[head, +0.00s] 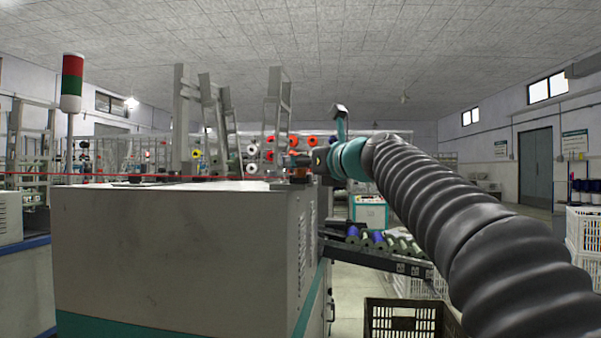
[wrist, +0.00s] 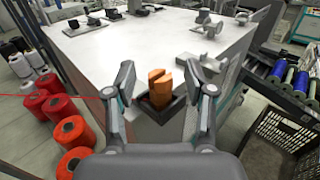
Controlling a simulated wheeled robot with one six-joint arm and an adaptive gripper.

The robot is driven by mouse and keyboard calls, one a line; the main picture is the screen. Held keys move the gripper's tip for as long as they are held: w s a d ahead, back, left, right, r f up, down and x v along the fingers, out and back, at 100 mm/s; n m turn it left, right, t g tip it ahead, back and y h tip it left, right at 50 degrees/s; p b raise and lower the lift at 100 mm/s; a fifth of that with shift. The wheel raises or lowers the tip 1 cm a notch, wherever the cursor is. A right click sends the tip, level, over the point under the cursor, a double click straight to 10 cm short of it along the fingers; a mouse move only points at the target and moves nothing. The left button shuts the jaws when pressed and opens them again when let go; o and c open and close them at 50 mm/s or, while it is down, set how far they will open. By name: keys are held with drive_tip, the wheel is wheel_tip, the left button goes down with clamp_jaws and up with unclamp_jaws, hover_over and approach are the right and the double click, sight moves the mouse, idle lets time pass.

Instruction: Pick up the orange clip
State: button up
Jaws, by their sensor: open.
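The orange clip (wrist: 160,88) stands upright in a small dark holder (wrist: 176,110) at the near corner of the machine's pale top, in the wrist view. It has a slot in its upper end; its lower part is hidden by the holder. My gripper (wrist: 160,72) is open, with one finger to the left of the clip and one to the right. Gaps show between the clip and both fingers. In the head view my gripper (head: 305,161) is small at the machine's far right edge, too small there to tell its contact with anything.
The machine top (wrist: 110,45) carries several grey fittings. Red spools (wrist: 72,133) stand on the floor at left. At right are a rack with blue and dark bobbins (wrist: 298,82) and a black crate (wrist: 288,132). A red thread line runs in from the left.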

drive_tip(key=shift+w+a, duration=0.35)
drive_tip(key=shift+w, duration=0.05)
drive_tip(key=c, duration=0.9)
drive_tip(key=shift+r, duration=0.2)
